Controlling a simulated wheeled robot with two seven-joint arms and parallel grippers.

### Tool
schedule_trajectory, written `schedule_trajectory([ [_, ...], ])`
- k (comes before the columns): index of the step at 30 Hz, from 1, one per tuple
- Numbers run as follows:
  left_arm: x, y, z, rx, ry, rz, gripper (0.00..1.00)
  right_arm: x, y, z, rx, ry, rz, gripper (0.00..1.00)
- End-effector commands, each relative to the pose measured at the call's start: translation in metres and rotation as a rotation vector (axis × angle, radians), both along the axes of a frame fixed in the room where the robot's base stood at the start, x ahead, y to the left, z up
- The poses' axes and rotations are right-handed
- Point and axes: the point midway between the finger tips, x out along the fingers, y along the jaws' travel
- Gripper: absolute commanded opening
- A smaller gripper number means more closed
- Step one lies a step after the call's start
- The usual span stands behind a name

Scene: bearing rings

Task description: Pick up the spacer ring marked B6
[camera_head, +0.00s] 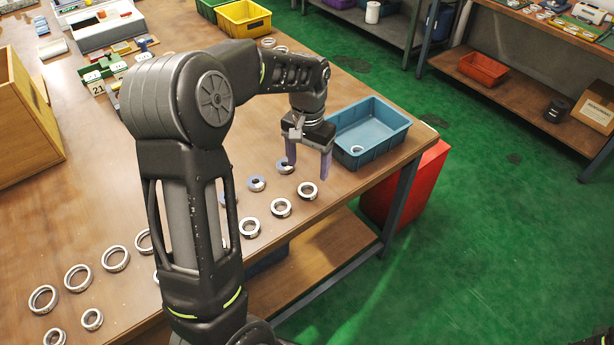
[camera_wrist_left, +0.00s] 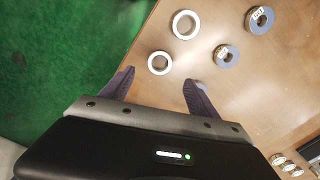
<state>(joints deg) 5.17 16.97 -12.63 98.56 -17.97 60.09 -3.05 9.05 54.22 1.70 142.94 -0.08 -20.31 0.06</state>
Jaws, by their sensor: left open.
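Several bearing rings lie on the wooden table. Two bluish ones with small tags show in the head view, one just left of my gripper (camera_head: 286,167) and one further left (camera_head: 257,184). In the wrist view, tagged bluish rings lie at the right (camera_wrist_left: 226,47) and upper right (camera_wrist_left: 268,25); I cannot read B6 on any tag. Plain metal rings lie nearer the table edge, one (camera_head: 308,190) just below the gripper in the head view. My left gripper (camera_head: 309,171) is open and empty above the rings, fingers pointing down. One wrist-view finger partly hides a ring. My right gripper is not in view.
A blue bin (camera_head: 370,133) with a ring (camera_head: 357,150) inside stands right of my left gripper at the table's edge. A red bin (camera_head: 404,185) is below on the floor. More rings (camera_head: 78,278) lie at lower left. My left arm hides part of the table.

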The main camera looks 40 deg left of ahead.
Motion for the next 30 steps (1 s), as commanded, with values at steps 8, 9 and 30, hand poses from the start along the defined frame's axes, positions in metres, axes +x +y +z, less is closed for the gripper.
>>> schedule_trajectory([
  [8,0.000,0.000,0.000,0.000,0.000,0.000,0.70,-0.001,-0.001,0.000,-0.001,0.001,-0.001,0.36],
  [9,0.000,0.000,-0.002,0.000,0.000,0.000,0.70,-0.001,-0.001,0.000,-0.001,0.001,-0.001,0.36],
  [30,-0.001,0.000,-0.036,-0.001,0.003,0.000,0.70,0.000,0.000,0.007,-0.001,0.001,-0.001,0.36],
])
